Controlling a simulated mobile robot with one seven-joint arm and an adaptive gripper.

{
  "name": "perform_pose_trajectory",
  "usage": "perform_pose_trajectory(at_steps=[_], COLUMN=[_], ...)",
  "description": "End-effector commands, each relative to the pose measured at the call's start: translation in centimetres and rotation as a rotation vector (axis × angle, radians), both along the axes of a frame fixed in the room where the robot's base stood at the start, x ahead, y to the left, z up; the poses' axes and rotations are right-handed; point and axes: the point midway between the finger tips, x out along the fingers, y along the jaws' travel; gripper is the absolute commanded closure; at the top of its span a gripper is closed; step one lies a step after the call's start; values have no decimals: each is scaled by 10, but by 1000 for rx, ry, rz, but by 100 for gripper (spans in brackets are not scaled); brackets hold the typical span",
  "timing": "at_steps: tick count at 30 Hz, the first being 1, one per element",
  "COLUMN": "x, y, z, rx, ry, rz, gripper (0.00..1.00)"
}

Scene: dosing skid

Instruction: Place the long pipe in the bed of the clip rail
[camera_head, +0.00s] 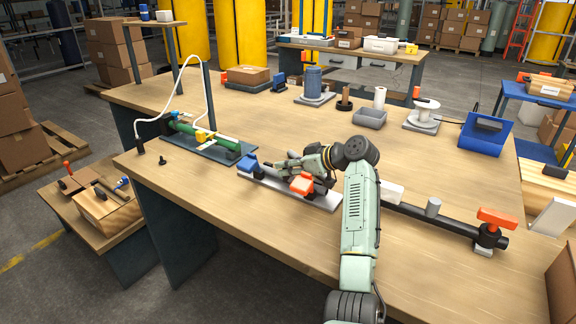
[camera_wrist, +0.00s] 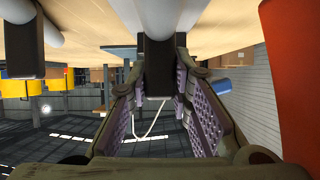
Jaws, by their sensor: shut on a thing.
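The clip rail (camera_head: 325,200) is a pale plate on the wooden bench, with a blue part (camera_head: 248,164) at its left end and an orange part (camera_head: 302,184) on its near side. My gripper (camera_head: 283,167) is low over the rail, its fingers pointing left.
A dark pipe assembly with an orange lever (camera_head: 497,217) lies to the right, beyond my arm. A green-pipe skid (camera_head: 195,142) stands behind the rail at left. A blue bin (camera_head: 482,138) and grey tray (camera_head: 370,119) are farther back. The bench front is clear.

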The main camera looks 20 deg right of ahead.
Motion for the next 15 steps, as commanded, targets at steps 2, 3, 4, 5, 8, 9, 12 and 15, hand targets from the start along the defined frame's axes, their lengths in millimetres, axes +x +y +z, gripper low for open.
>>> perform_pose_trajectory(at_steps=[2, 3, 4, 5, 8, 9, 12, 15], x=[0, 0, 0, 0, 0, 0, 0, 0], y=[0, 0, 0, 0, 0, 0, 0, 1], z=[-3, -5, -5, -6, -5, -6, -6, -6], rx=[1, 1, 1, 1, 1, 0, 0, 0], ry=[-1, -1, -1, -1, -1, 0, 0, 1], rz=[0, 1, 1, 1, 1, 1, 1, 1], gripper=[100, 100, 100, 100, 100, 78, 72, 65])
